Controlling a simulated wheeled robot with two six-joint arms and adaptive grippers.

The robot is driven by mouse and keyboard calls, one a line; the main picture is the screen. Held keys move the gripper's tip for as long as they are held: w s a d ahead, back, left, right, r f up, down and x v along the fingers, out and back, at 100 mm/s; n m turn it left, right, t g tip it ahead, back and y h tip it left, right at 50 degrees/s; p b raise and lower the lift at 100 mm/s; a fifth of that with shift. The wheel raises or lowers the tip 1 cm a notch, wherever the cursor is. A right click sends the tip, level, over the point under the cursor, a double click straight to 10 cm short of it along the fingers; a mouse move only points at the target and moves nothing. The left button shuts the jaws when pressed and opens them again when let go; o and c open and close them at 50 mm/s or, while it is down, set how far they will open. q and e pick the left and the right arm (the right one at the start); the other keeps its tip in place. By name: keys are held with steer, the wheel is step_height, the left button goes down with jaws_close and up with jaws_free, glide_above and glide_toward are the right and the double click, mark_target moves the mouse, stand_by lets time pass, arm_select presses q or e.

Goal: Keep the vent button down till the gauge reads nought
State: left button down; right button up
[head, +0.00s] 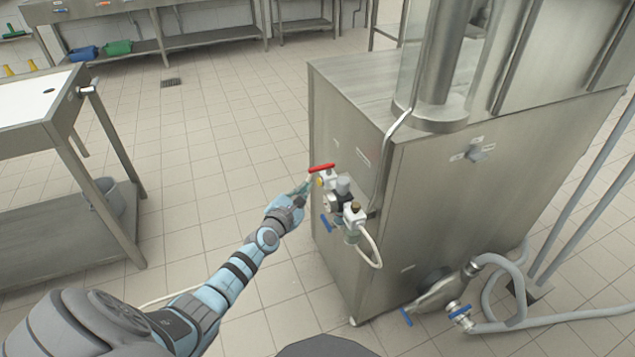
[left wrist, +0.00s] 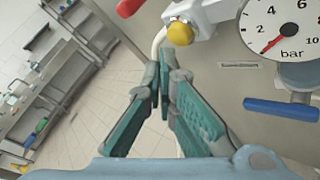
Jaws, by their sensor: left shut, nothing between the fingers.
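The yellow round button (left wrist: 180,32) sits on a white fitting under a red lever (left wrist: 128,6) in the left wrist view. The button is small in the head view (head: 319,182). The gauge (left wrist: 290,30), marked in bar, is at the upper right of the wrist view; its red needle points down-left, near the low end of the scale by the 0. My left gripper (left wrist: 165,80) is shut and empty. Its tips are just below and left of the button in the wrist view, with a visible gap between. It also shows in the head view (head: 305,188). My right gripper is out of view.
The fittings are on the side of a steel machine (head: 440,220). A blue handle (left wrist: 295,109) hangs below the gauge. A white hose (head: 372,245) loops beneath. A steel table (head: 60,130) stands left, with clear tiled floor between.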

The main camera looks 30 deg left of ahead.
arm_select(q)
steer(key=s+a, duration=0.1)
steer(key=s, duration=0.1)
steer(key=s+a, duration=0.2)
steer(key=shift+s, duration=0.1)
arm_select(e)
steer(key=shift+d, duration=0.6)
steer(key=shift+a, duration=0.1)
